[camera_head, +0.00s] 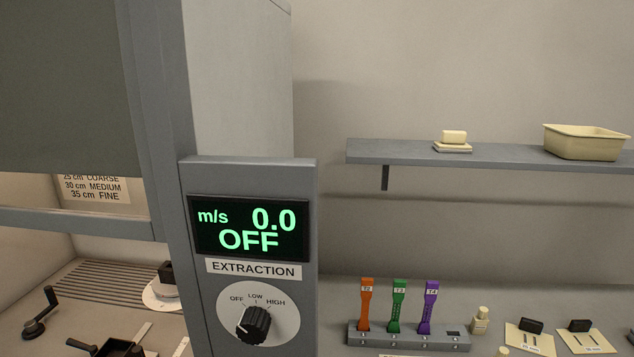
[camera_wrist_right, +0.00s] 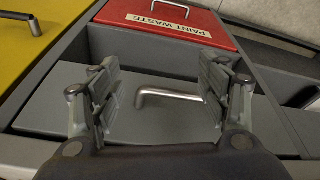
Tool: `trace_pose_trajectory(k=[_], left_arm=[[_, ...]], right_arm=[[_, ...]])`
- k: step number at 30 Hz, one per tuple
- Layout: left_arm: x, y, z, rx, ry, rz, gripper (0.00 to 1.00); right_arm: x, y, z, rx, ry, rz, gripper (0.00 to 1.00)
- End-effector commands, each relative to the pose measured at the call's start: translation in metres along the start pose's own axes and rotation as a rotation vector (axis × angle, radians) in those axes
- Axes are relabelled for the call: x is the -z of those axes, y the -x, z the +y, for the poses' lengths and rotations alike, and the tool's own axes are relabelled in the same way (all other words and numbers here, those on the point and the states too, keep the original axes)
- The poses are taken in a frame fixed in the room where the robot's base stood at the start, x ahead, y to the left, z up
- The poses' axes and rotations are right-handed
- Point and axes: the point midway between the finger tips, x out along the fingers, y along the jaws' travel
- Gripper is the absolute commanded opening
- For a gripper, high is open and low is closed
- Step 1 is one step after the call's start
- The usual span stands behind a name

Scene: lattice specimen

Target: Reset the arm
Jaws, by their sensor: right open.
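My right gripper (camera_wrist_right: 160,95) shows in the right wrist view. Its two fingers stand wide apart with nothing between them. Beyond the fingers is a grey lid (camera_wrist_right: 165,122) with a bent metal handle (camera_wrist_right: 172,96), which appears between the fingertips; I cannot tell the distance, and no grip on it shows. Neither gripper and no arm shows in the head view.
An extraction panel (camera_head: 250,180) reads 0.0 and OFF; its knob (camera_head: 254,324) points near OFF. A rack (camera_head: 408,338) holds orange, green and purple tools. A shelf (camera_head: 400,151) bears a cream basin (camera_head: 585,143). A red paint-waste lid (camera_wrist_right: 180,22) and yellow lid (camera_wrist_right: 25,45) adjoin the grey one.

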Motion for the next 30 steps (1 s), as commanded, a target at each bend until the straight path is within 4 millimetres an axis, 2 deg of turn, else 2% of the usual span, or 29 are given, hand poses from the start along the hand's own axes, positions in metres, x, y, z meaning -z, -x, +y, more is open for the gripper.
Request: trace_pose_trajectory(k=[1,5,8,12,18,24,27,30], left_arm=[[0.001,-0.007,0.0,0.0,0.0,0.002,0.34],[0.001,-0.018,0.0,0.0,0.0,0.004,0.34],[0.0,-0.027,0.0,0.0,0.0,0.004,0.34],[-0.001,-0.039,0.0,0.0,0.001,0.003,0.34],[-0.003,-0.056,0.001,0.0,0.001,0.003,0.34],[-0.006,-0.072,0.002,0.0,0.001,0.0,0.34],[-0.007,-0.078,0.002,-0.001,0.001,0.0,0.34],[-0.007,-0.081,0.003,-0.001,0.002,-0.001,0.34]], right_arm=[[-0.007,-0.024,-0.001,0.002,0.001,-0.013,0.69],[-0.028,-0.085,-0.004,0.005,0.004,-0.036,0.69],[-0.051,-0.134,-0.006,0.008,0.007,-0.054,0.69],[-0.091,-0.196,-0.009,0.011,0.012,-0.08,0.69],[-0.16,-0.27,-0.013,0.015,0.021,-0.116,0.69],[-0.236,-0.321,-0.015,0.018,0.029,-0.152,0.69],[-0.268,-0.335,-0.015,0.019,0.033,-0.165,0.69],[-0.29,-0.342,-0.015,0.02,0.036,-0.173,0.69]])
